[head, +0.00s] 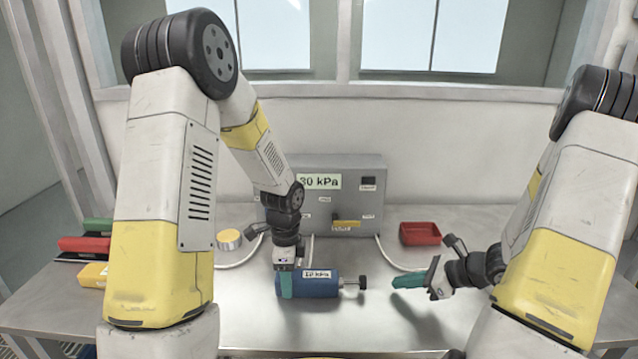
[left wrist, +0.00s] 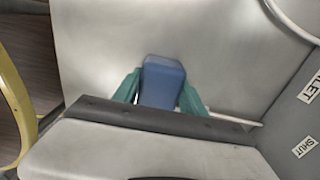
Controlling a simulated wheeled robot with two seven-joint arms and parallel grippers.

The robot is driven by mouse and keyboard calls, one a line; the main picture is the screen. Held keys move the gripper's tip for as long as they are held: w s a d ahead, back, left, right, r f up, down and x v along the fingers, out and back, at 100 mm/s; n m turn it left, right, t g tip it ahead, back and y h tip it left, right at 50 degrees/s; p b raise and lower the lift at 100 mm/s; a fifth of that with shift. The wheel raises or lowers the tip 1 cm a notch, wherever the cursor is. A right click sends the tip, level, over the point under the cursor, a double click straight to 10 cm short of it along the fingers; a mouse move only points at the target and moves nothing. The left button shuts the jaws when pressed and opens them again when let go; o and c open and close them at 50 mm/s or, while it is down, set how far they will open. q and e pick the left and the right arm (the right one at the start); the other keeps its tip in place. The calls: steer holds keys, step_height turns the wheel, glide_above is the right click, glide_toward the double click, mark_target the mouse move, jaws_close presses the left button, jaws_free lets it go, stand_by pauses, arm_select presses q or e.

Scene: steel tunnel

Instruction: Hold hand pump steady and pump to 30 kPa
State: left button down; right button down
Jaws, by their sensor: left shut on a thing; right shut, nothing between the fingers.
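The hand pump is a blue cylinder (head: 318,286) lying on its side on the steel table, with a black handle knob (head: 361,283) on a rod at its right end. A label on it seems to read 10 kPa. My left gripper (head: 287,284) comes from above and is shut on the pump near its left end. In the left wrist view the blue pump body (left wrist: 162,82) sits between the teal fingers. My right gripper (head: 400,281) is shut and empty, its teal fingers pointing left, a little right of the knob and apart from it.
A grey control box (head: 375,172) labelled 30 kPa stands at the back, with a yellow handle (head: 346,223) and hoses. A round yellow-topped tin (head: 229,236) and green, red and yellow items (head: 95,274) are at left. The front table is clear.

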stand_by(0.8)
arm_select(q)
steer(key=c, duration=0.6)
jaws_free()
